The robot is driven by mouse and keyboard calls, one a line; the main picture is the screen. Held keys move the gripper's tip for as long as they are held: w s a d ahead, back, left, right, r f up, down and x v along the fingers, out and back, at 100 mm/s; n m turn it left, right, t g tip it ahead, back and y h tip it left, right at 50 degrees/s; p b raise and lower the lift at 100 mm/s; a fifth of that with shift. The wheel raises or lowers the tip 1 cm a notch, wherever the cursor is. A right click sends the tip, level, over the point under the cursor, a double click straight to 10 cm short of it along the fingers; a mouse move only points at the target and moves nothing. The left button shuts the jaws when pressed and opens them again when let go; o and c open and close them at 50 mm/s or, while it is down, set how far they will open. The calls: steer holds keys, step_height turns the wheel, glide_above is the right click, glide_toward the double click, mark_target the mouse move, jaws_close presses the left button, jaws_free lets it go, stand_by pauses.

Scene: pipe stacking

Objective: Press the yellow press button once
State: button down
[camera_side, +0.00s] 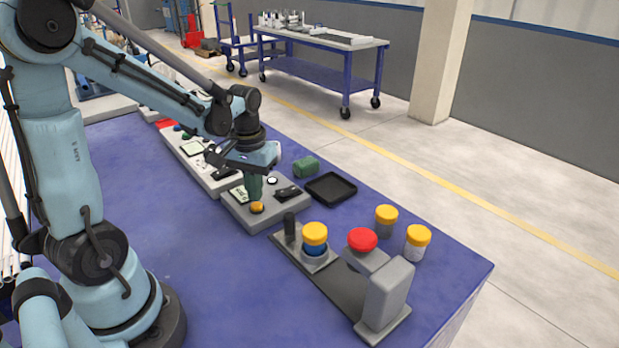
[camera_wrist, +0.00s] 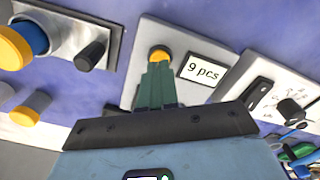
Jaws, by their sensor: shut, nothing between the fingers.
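The small round yellow press button (camera_side: 257,207) sits near the front corner of a grey control panel (camera_side: 284,209). In the wrist view the yellow button (camera_wrist: 158,53) is just beyond my fingertips, beside a display reading "9 pcs" (camera_wrist: 199,70). My gripper (camera_side: 255,197) points down with its green fingers shut and empty, right at the button. In the wrist view the shut fingers of my gripper (camera_wrist: 158,66) partly cover the button's near edge. I cannot tell whether the tips touch the button or hover just above it.
A dark fixture (camera_side: 346,290) to the right bears a blue part with a yellow cap (camera_side: 315,233) and a red-topped part (camera_side: 362,240). Two loose yellow-capped pieces (camera_side: 386,219) (camera_side: 417,243) stand behind it. A black tray (camera_side: 330,187) and green block (camera_side: 306,167) lie behind the panel.

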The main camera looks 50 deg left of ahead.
mark_target(257, 205)
steer(key=shift+f, duration=1.05)
stand_by(0.6)
steer(key=shift+r, duration=3.5)
steer(key=s+d+r+m+t, duration=0.1)
steer(key=d+r+m+t, duration=0.2)
steer(key=d+m+t, duration=0.3)
steer(key=shift+s+d+t, duration=0.25)
steer(key=shift+d+t, duration=0.35)
steer(key=shift+d, duration=2.3)
